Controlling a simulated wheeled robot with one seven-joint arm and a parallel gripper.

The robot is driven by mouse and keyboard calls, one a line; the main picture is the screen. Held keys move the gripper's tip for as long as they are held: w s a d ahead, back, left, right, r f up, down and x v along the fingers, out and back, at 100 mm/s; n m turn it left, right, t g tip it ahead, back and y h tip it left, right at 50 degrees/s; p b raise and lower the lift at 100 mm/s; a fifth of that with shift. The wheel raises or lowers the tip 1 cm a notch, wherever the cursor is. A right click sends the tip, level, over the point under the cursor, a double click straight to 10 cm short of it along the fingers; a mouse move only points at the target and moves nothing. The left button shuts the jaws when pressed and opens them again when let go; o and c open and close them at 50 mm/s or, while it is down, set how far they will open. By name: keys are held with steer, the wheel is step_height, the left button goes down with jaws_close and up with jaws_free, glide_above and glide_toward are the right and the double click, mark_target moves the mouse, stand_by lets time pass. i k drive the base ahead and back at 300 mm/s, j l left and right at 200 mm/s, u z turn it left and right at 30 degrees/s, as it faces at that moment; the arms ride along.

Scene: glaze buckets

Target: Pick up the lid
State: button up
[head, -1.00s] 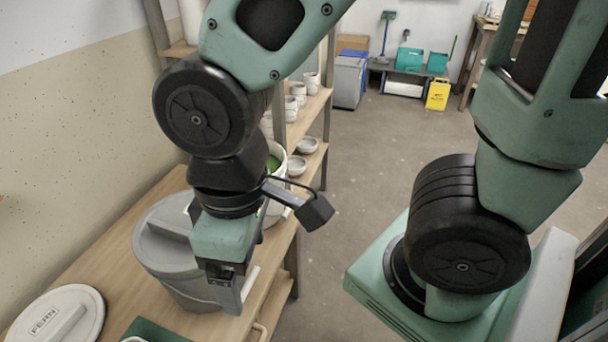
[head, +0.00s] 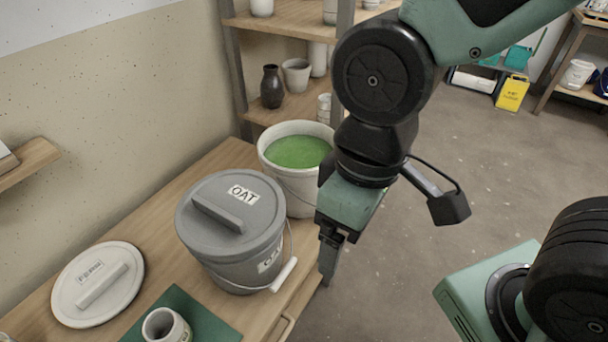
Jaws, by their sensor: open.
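A round off-white lid (head: 97,284) with a bar handle and a small label, seemingly FERN, lies flat on the wooden bench at the left. A grey lid (head: 205,190) with a bar handle and an OAT label sits on the grey bucket (head: 243,272). A white bucket (head: 272,168) behind it has no lid on and shows green glaze. My gripper (head: 328,268) is open and empty, pointing down to the right of the grey bucket, by the bench's front edge. It is seen side-on, so the gap between its fingers is hidden.
A green mat (head: 207,324) with a small pale cup (head: 166,327) lies at the bench's near side. Shelves (head: 262,112) with pots, including a dark vase (head: 272,87), stand behind. A wall shelf (head: 30,160) juts in at left. The floor at right is mostly clear.

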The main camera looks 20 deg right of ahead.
mark_target(100, 282)
steer(key=u, duration=1.4)
steer(key=z, duration=1.4)
steer(key=i+j+u, duration=0.1)
steer(key=u, duration=0.35)
steer(key=i+j+u, duration=0.15)
steer(key=u, duration=0.3)
steer(key=i+j+u, duration=0.15)
steer(key=u, duration=0.3)
